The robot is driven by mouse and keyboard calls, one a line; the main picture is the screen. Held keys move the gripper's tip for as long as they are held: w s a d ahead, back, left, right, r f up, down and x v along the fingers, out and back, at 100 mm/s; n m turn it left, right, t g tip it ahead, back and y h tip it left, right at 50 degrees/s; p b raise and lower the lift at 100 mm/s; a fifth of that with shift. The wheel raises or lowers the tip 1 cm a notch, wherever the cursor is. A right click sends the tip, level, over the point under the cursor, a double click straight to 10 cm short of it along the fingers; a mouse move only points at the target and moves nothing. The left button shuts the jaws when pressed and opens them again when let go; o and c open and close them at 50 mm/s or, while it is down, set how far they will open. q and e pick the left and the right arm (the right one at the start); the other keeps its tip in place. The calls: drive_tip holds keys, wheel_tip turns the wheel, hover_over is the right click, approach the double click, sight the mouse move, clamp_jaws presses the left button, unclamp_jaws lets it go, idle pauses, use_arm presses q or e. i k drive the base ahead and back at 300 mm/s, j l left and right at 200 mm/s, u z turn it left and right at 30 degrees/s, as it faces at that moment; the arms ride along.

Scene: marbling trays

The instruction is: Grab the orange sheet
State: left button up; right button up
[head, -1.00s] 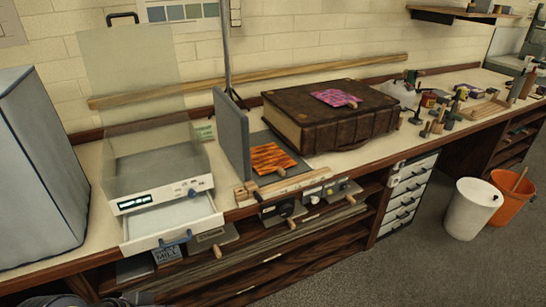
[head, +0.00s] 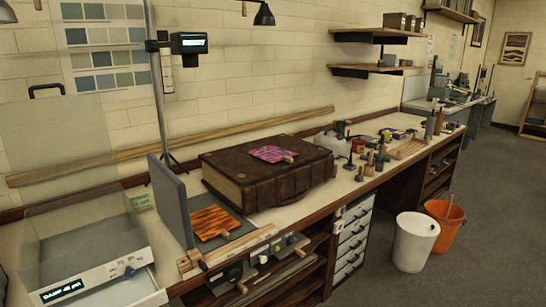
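The orange sheet (head: 212,222) has a dark streaked pattern and a small wooden tab at its right edge. It lies flat on a dark grey board (head: 240,232) on the workbench, in front of an upright grey panel (head: 170,203). A large brown book (head: 262,186) lies just to its right, with a pink and purple patterned sheet (head: 270,153) on top. Neither of my grippers shows in the head view.
A white device with an open lid (head: 105,265) stands at the left. A wooden rail (head: 222,252) runs along the bench front. Small bottles and tools crowd the bench beyond the book. A white bin (head: 414,243) and an orange bucket (head: 446,226) stand on the floor.

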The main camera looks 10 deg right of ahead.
sight(208, 223)
drive_tip(key=u, duration=0.75)
drive_tip(key=i+l+u, duration=0.15)
drive_tip(key=l+u, duration=0.25)
drive_tip(key=i+l+u, duration=0.15)
drive_tip(key=l+u, duration=0.65)
drive_tip(key=i+l, duration=0.15)
drive_tip(key=l, duration=0.25)
drive_tip(key=i+l+u, duration=0.1)
drive_tip(key=l, duration=0.3)
drive_tip(key=i+l, duration=0.15)
drive_tip(key=l, duration=0.25)
drive_tip(key=i+l+u, duration=0.1)
drive_tip(key=l, duration=0.35)
drive_tip(key=i, duration=0.05)
